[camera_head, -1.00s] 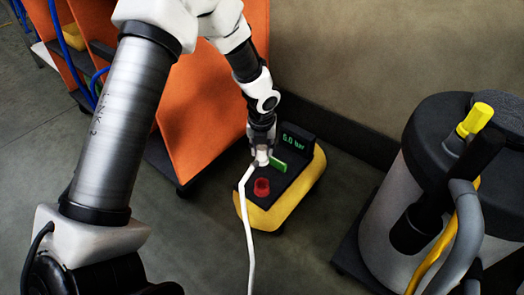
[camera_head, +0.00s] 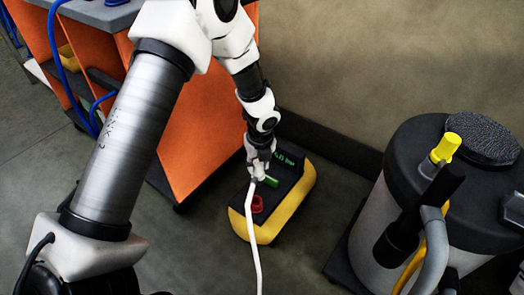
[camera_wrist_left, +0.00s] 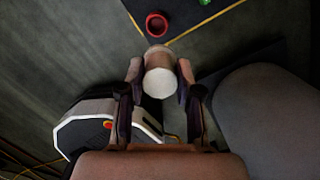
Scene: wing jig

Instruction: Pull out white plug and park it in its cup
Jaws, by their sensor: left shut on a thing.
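The white plug (camera_head: 257,174) is in my left gripper (camera_head: 260,163), just above the top of a yellow-and-black unit (camera_head: 287,212). A white hose (camera_head: 249,210) runs down from the plug toward the viewer. In the left wrist view the plug (camera_wrist_left: 158,80) sits between both fingers of the left gripper (camera_wrist_left: 160,82), its white round end facing the camera. A red cup (camera_head: 257,203) stands on the unit in front of the plug; it also shows in the left wrist view (camera_wrist_left: 157,25). I cannot tell whether the plug still touches its socket. My right gripper is out of view.
A green part (camera_head: 271,181) is beside the plug, and a green-lit display (camera_head: 290,158) is behind it. An orange cabinet (camera_head: 205,125) stands to the left. A large grey drum vacuum (camera_head: 375,225) with hoses stands to the right. Floor is clear between unit and vacuum.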

